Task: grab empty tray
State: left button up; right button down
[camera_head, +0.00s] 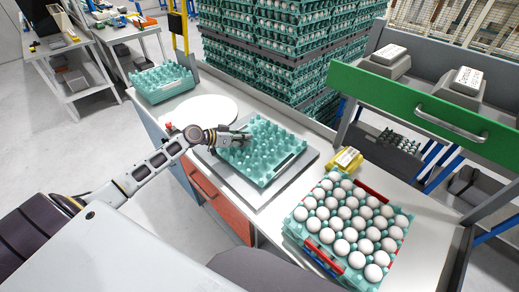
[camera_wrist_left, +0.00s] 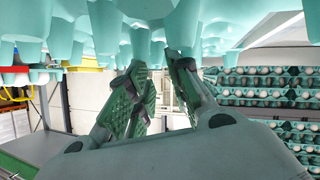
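The empty teal egg tray (camera_head: 262,152) is on a grey plate in the middle of the worktable in the head view. My left gripper (camera_head: 241,137) is at its left edge, over or among its cups. In the left wrist view the tray's teal cups (camera_wrist_left: 105,30) fill the top of the picture, above and around the fingertips. The two fingers of the left gripper (camera_wrist_left: 162,62) stand apart there, with a gap showing between them. I cannot tell whether they touch the tray. My right gripper is out of view.
A tray full of white eggs (camera_head: 340,222) is at the right, with a yellow device (camera_head: 346,160) behind it. A white round plate (camera_head: 207,111) and another teal tray (camera_head: 163,82) are at the left. Tall egg stacks (camera_head: 285,40) stand behind; a green drawer front (camera_head: 420,110) is at the right.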

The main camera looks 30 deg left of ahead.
aim_at(252, 146)
pick_arm(q)
jog(key=shift+p+x, duration=0.55)
jog(key=shift+x, duration=1.7)
jog(key=shift+s+f, duration=0.1)
jog(key=shift+s, duration=0.05)
jog(key=shift+c, duration=0.3)
grip_shut()
